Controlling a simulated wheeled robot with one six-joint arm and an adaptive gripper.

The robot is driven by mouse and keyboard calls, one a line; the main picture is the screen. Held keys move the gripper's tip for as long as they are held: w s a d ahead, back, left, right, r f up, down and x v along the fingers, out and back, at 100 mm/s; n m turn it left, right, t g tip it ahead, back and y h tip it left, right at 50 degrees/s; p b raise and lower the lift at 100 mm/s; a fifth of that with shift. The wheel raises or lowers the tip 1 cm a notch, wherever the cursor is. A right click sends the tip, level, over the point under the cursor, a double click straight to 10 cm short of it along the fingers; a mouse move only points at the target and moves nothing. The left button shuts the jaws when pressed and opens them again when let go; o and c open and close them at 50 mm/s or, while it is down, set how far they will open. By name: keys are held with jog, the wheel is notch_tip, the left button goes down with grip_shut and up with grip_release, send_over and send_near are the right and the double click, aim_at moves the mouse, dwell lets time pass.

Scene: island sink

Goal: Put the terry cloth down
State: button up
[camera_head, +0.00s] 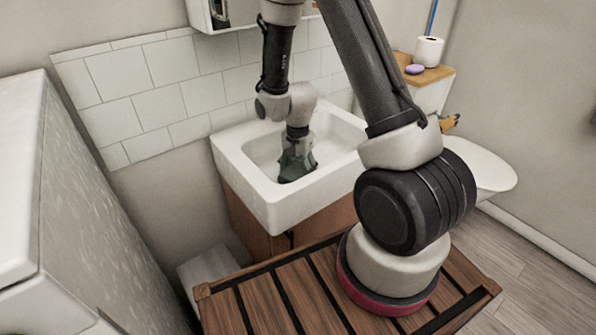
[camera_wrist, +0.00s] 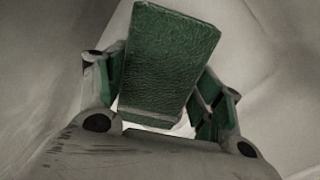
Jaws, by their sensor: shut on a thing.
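The terry cloth (camera_wrist: 170,60) looks like a dark green, textured, folded block in the wrist view. My gripper (camera_head: 296,163) is inside the white sink basin (camera_head: 262,197) in the head view, pointing down. In the wrist view its two fingers stand on either side of the cloth, and it is shut on it. The cloth sticks out beyond the fingers. In the head view the cloth is hard to tell from the dark fingers. I cannot tell whether the cloth touches the basin floor.
The sink sits on a wooden cabinet (camera_head: 245,216) against a tiled wall (camera_head: 165,90). A toilet (camera_head: 485,172) stands to the right, with a paper roll (camera_head: 428,51) and a purple soap (camera_head: 414,69) on a wooden top behind it. A white appliance (camera_head: 85,210) fills the left side.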

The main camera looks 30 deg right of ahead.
jog(key=shift+f, duration=0.25)
jog(key=shift+f, duration=0.15)
jog(key=o, duration=1.1)
notch_tip(320, 180, up, 13)
notch_tip(320, 180, up, 9)
jog(key=n+t, duration=0.1)
jog(key=n, duration=0.2)
send_over(298, 168)
jog(key=s+d, duration=0.1)
jog(key=s, duration=0.2)
jog(key=s+d+r+n+t, duration=0.1)
jog(key=s+r+n, duration=0.3)
jog(key=s, duration=0.5)
jog(key=s+d+r+n+t, duration=0.2)
jog(key=s+r+n, duration=0.2)
jog(key=s+r, duration=0.5)
jog(key=shift+s+r, duration=0.25)
jog(key=shift+s, duration=0.3)
